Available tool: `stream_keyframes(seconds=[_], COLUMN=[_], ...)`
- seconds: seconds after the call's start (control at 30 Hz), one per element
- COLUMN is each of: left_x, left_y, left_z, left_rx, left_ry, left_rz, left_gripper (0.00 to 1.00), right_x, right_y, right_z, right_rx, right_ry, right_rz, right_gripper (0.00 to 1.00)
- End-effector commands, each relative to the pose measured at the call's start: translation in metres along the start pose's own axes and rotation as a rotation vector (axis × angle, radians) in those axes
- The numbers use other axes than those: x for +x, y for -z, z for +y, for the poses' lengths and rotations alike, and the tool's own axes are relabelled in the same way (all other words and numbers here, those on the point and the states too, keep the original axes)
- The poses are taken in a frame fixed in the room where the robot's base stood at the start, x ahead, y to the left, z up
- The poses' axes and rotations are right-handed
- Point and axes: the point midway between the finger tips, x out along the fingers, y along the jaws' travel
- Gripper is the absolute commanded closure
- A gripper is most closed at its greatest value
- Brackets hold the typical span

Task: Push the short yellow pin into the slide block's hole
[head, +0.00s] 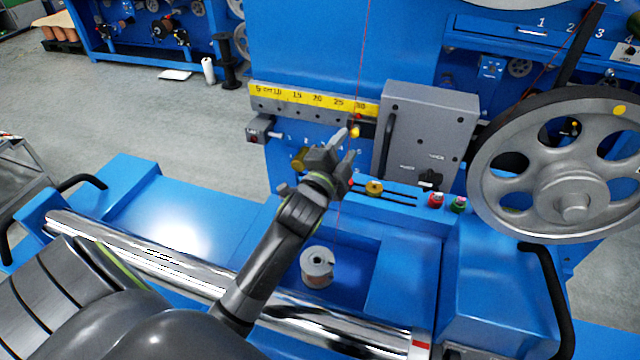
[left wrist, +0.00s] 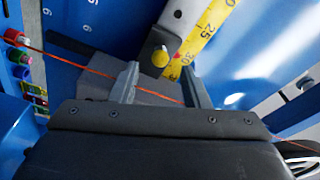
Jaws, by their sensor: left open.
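The short yellow pin (head: 355,131) shows as a small yellow knob near the 30 end of the yellow scale. In the left wrist view its round head (left wrist: 160,57) stands out from a grey metal piece (left wrist: 169,33), which seems to be the slide block; how deep the pin sits I cannot tell. My left gripper (head: 345,147) is open and empty, its fingers pointing at the panel just in front of the pin. In the left wrist view the pin head lies just past the fingertips (left wrist: 159,68), between them. My right gripper is not in view.
The yellow scale (head: 297,97) runs along the rail. A grey box with a handle (head: 430,135) stands right of the pin, and a large spoked wheel (head: 490,200) beyond it. A spool (head: 317,268) sits in the recess below.

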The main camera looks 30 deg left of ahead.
Motion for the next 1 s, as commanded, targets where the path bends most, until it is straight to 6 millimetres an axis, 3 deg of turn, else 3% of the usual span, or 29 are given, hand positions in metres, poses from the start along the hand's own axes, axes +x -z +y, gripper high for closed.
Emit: stream_keyframes(seconds=[0.3, 0.53, 0.73, 1.0], left_x=[-0.07, -0.115, -0.134, -0.138], left_y=[-0.002, -0.001, -0.001, 0.0], left_z=[0.004, 0.002, 0.001, 0.0], left_rx=[-0.005, -0.004, -0.003, -0.001], left_ry=[-0.002, 0.0, 0.0, 0.0], left_rz=[-0.002, -0.002, 0.0, 0.0], left_gripper=[0.58, 0.58, 0.58, 0.58], right_x=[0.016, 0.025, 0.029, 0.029], right_y=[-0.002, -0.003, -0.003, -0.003], right_z=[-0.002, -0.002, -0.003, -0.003], right_rx=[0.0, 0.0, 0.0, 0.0], right_ry=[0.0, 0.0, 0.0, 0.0], right_rz=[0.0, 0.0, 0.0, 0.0], right_gripper=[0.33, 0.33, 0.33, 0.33])
